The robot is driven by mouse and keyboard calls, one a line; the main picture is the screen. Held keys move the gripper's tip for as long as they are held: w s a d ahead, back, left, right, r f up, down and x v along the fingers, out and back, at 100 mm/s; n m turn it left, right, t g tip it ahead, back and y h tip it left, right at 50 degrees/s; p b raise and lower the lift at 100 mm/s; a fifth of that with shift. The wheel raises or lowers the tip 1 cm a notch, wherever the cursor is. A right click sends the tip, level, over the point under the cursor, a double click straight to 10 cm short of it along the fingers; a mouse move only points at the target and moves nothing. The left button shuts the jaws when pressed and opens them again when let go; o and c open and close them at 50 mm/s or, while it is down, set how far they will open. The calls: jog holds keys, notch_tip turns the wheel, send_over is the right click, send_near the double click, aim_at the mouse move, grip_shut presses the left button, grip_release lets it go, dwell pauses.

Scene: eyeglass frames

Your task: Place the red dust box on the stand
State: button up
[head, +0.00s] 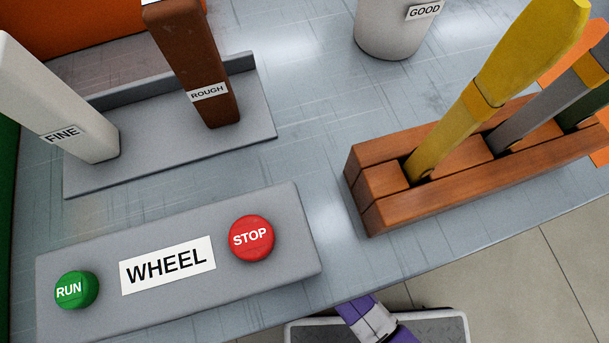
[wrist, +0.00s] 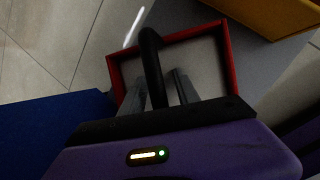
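A red-walled open box (wrist: 231,55), which I take for the red dust box, shows in the wrist view with a grey inside. My gripper (wrist: 160,75) is over it, its two grey fingers pointing into its outline. A thick black curved bar (wrist: 152,50) runs between the fingers. A gap shows beside the right finger, so the fingers look open; contact on the left is unclear. The box does not show in the head view, where only a purple and white part of my arm shows at the bottom. I cannot pick out the stand in either view.
The wrist view shows a blue block (wrist: 50,130) at left and a yellow-orange surface (wrist: 280,14) at top right. On the metal bench stand a WHEEL control panel (head: 110,295), a wooden tool rack (head: 400,210), FINE and ROUGH bars and a GOOD cup (head: 390,30).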

jog(key=shift+p+v, duration=2.15)
jog(key=shift+v, duration=1.7)
jog(key=shift+w, duration=0.1)
